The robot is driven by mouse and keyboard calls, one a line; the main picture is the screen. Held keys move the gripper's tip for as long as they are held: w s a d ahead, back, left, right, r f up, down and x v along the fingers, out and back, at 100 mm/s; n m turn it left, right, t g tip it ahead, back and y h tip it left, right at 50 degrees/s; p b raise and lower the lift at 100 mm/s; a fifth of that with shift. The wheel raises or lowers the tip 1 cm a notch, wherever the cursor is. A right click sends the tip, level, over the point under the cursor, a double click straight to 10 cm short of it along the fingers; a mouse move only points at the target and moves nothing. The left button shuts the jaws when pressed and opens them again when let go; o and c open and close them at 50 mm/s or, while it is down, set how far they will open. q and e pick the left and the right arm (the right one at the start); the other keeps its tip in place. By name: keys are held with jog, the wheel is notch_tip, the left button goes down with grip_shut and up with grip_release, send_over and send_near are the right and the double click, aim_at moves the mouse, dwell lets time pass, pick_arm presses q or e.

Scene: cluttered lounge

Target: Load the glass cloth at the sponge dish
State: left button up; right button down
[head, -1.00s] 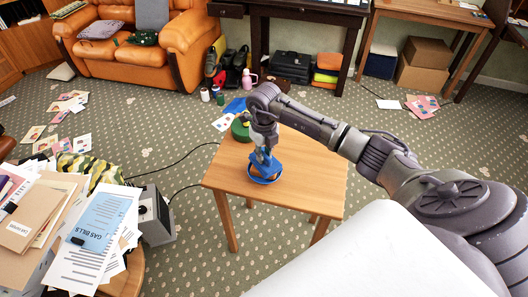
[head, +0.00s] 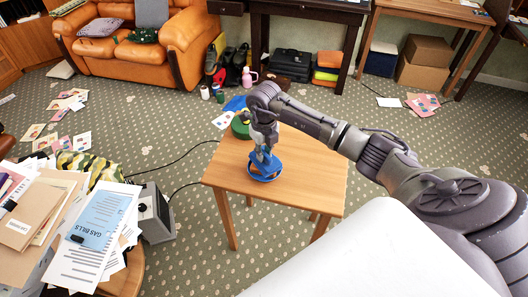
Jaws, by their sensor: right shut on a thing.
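The sponge dish (head: 266,179) is a small round blue dish on the wooden side table, near its left side. My right gripper (head: 264,158) points down over it and is shut on the glass cloth (head: 262,160), a small blue cloth. The cloth is at or just above the dish. The two are a similar blue, so I cannot tell whether the cloth touches the dish floor. The fingertips are small and partly hidden by the cloth. My left gripper is not in view.
The wooden table (head: 310,165) is bare to the right of the dish. A green round thing (head: 240,128) sits at its far left corner, partly behind my arm. A paper-covered table (head: 105,225) stands at the left. Cables and papers lie on the carpet.

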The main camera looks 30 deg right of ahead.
jog(key=shift+f+b, duration=0.3)
jog(key=shift+f, duration=0.15)
dwell(1.1)
jog(key=shift+r, duration=0.1)
jog(key=shift+r+p, duration=2.6)
jog(key=shift+r, duration=0.9)
